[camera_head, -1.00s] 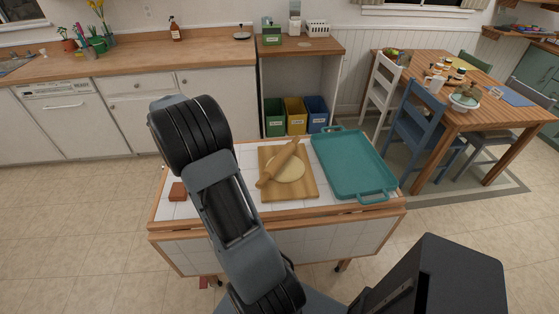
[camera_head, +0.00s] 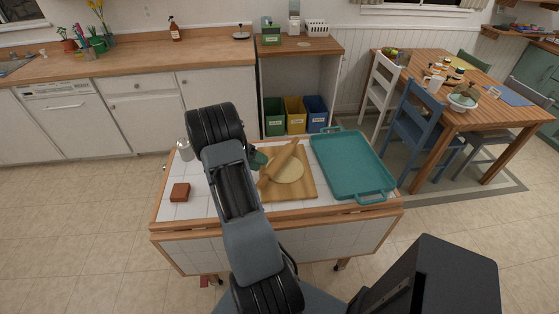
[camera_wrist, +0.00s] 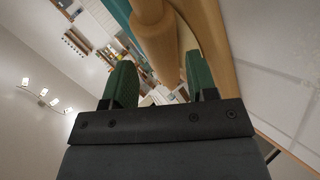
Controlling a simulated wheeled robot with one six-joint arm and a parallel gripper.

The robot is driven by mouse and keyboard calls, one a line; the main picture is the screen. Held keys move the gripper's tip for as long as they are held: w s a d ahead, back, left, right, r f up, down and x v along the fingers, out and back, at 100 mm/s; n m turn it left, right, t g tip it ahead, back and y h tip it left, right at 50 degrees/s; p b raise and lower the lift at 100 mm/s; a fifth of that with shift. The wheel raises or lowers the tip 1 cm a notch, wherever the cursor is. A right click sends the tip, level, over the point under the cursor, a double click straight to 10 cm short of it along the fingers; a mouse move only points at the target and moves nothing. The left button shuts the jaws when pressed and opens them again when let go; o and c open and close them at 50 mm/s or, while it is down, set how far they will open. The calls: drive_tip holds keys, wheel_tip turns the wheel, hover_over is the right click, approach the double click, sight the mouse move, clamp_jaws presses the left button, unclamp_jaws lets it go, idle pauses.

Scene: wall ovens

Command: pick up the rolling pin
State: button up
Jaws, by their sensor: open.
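The wooden rolling pin (camera_head: 279,163) lies diagonally across flattened dough (camera_head: 291,171) on a wooden board (camera_head: 302,188) on the tiled cart. My gripper (camera_head: 260,160) is beside the left part of the pin in the head view, mostly hidden behind my arm. In the wrist view, my gripper (camera_wrist: 160,85) shows two green fingers spread apart, with no object clamped between them. The rolling pin (camera_wrist: 160,42) is close beyond the fingertips there. I cannot tell whether a finger touches it.
A teal tray (camera_head: 327,178) stands right of the board on the cart. A small reddish-brown block (camera_head: 180,192) and a metal shaker (camera_head: 184,150) stand at the left. White tiles at the cart's left front are free.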

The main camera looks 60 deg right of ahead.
sight(270, 165)
drive_tip(key=p+x, duration=0.1)
drive_tip(key=x, duration=0.1)
drive_tip(key=p+x, duration=0.1)
drive_tip(key=x, duration=0.1)
drive_tip(key=shift+s+d+r, duration=0.1)
drive_tip(key=shift+s+d, duration=0.1)
drive_tip(key=shift+d, duration=0.25)
drive_tip(key=shift+s+f, duration=0.25)
drive_tip(key=shift+f, duration=0.1)
drive_tip(key=shift+s+f, duration=0.1)
drive_tip(key=c, duration=0.8)
